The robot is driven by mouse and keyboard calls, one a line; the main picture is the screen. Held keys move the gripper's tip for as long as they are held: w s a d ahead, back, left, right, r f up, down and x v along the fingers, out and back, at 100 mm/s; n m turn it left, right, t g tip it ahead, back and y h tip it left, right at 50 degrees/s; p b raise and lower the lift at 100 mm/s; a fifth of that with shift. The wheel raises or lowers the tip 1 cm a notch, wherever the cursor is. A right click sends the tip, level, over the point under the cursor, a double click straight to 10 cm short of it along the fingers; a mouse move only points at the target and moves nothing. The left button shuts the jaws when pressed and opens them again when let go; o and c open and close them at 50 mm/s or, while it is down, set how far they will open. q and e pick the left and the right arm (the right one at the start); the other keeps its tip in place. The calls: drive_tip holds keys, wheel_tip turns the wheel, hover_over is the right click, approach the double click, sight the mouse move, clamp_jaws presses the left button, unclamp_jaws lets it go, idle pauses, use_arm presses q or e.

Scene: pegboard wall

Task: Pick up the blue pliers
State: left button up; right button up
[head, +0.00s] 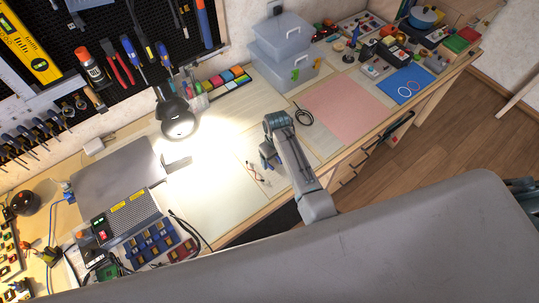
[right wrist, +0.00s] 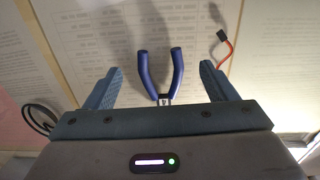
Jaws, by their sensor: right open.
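The blue pliers (right wrist: 146,72) lie on a printed sheet in the right wrist view, with two blue handles spread in a V pointing away from my gripper. Their jaw end is hidden behind the gripper body. My right gripper (right wrist: 162,70) is open, with one finger on each side of the handles and a gap on both sides. In the head view my right gripper (head: 268,160) points down over the workbench, near the front edge. I cannot make out the pliers clearly there. My left gripper is not in view.
A thin cable with a red lead (right wrist: 227,48) lies right of the pliers. A coiled black cable (head: 303,116) and a pink mat (head: 346,108) lie to the right on the bench. A lit lamp (head: 177,118) stands to the left. Clear storage boxes (head: 283,72) stand at the back.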

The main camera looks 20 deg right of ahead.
drive_tip(key=shift+f, duration=1.4)
drive_tip(key=c, duration=1.1)
drive_tip(key=shift+r, duration=0.1)
